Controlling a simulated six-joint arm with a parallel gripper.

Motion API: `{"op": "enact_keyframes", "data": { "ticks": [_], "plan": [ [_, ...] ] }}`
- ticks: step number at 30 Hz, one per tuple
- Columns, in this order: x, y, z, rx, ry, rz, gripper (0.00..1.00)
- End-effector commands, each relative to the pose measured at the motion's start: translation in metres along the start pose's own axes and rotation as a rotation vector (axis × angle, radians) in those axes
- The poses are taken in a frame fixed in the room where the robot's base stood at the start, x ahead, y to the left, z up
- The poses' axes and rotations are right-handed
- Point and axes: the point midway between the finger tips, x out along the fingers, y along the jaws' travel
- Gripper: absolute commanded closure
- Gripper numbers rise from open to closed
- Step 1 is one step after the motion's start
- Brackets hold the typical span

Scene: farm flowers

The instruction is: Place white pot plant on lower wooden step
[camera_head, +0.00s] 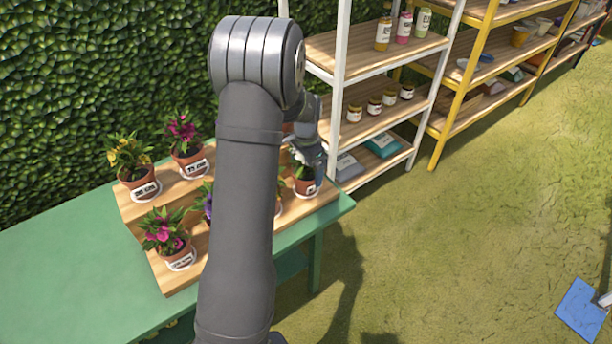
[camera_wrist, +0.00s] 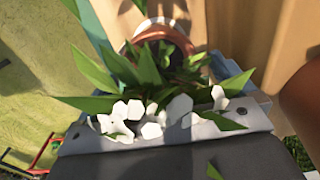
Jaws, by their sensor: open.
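The white-flowered plant (camera_wrist: 155,115) fills the middle of the wrist view, with green leaves and a terracotta pot (camera_wrist: 162,33) with a pale label. In the head view its pot (camera_head: 306,187) is at the right end of the wooden step stand, apparently on the lower step (camera_head: 170,281). My gripper (camera_head: 311,170) is down at this plant. In the wrist view my gripper (camera_wrist: 172,62) is open, with its jaws to either side of the pot and leaves. Leaves and flowers hide much of the jaws, so contact cannot be told.
Pink (camera_head: 168,237), magenta (camera_head: 186,140) and yellow (camera_head: 131,160) potted flowers stand on the steps. My arm hides the stand's middle. The stand is on a green table (camera_head: 70,270). White shelving (camera_head: 375,50) stands close behind my gripper. Grass lies right.

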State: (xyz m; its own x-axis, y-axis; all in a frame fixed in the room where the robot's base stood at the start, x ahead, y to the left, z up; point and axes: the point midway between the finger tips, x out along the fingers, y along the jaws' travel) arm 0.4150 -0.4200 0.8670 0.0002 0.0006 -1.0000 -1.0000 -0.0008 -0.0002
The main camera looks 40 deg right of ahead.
Motion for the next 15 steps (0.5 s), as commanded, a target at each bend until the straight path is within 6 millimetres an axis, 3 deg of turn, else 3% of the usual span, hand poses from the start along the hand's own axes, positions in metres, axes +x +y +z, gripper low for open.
{"op": "enact_keyframes", "data": {
  "ticks": [6,15],
  "plan": [
    [-0.048,-0.001,-0.001,0.0,0.003,-0.003,0.01],
    [-0.076,0.0,0.0,0.0,0.001,-0.001,0.01]
  ]
}}
